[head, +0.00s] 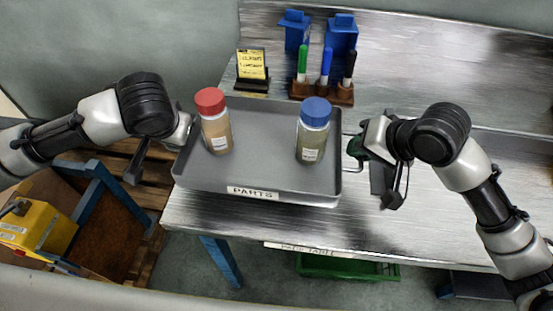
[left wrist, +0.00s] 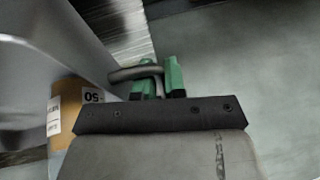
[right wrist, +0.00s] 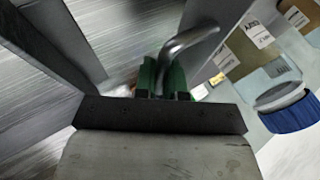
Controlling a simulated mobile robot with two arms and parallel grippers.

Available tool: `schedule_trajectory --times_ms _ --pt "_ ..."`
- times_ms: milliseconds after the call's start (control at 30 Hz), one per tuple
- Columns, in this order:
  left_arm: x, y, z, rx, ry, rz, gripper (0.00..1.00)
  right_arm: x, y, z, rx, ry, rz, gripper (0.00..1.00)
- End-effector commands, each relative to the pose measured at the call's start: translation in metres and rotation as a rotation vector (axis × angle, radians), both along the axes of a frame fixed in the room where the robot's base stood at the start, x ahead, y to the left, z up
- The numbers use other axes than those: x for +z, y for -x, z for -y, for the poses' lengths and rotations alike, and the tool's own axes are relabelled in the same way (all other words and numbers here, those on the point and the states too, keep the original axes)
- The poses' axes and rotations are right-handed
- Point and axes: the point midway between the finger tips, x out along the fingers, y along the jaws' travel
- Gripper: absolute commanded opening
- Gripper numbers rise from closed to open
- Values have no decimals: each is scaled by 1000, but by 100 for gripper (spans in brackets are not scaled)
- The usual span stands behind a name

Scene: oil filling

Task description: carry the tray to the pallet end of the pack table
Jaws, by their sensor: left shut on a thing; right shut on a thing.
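The grey tray (head: 262,185), labelled PARTS, is at the left end of the pack table (head: 400,230), its left side past the table edge. I cannot tell whether it touches the tabletop. A red-capped jar (head: 213,122) and a blue-capped jar (head: 313,130) stand upright in it. My right gripper (head: 359,147) is shut on the right tray handle (right wrist: 190,38), its green fingers around the bar. My left gripper (left wrist: 155,80) is shut on the left tray handle (left wrist: 135,72). In the head view my left wrist mostly hides that grip.
A wooden pallet (head: 150,180) lies on the floor left of the table, near a blue frame and a yellow box (head: 35,228). Behind the tray stand a yellow note holder (head: 252,70), a marker rack (head: 320,93) and blue bins (head: 340,35). The tabletop's right part is clear.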

Motion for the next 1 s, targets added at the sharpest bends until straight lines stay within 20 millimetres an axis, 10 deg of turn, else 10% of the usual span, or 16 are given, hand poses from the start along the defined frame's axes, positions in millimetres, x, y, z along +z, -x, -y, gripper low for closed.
schedule_trajectory --times_ms 1000 --pt "-52 0 0 -5 -2 -1 0 -51 -1 1 -3 0 4 0"
